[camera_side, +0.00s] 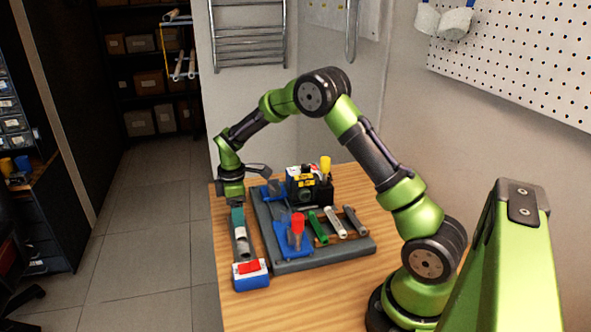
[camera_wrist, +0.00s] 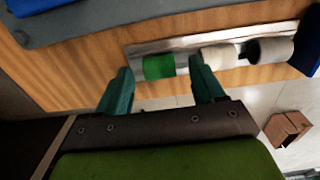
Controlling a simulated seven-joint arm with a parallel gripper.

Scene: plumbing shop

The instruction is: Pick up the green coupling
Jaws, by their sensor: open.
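The green coupling (camera_wrist: 158,67) lies in a shallow metal channel (camera_wrist: 135,52) near the table's edge, at the left of a row of couplings. A white coupling (camera_wrist: 219,56) and a grey coupling (camera_wrist: 270,50) lie to its right. My gripper (camera_wrist: 161,72) is open and empty, with one teal finger to the left of the green coupling and one to its right. I cannot tell whether the fingers touch it or are fully down around it. The right finger is close to the white coupling. In the side view my gripper (camera_side: 238,219) is over the channel's far end and hides the green coupling.
A blue and red box (camera_side: 251,281) stands at the channel's near end. A grey tray (camera_side: 290,266) beside the channel holds a red and blue tool (camera_side: 296,234), several pipe pieces and a black device (camera_side: 308,188). The table edge drops to the floor on the left.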

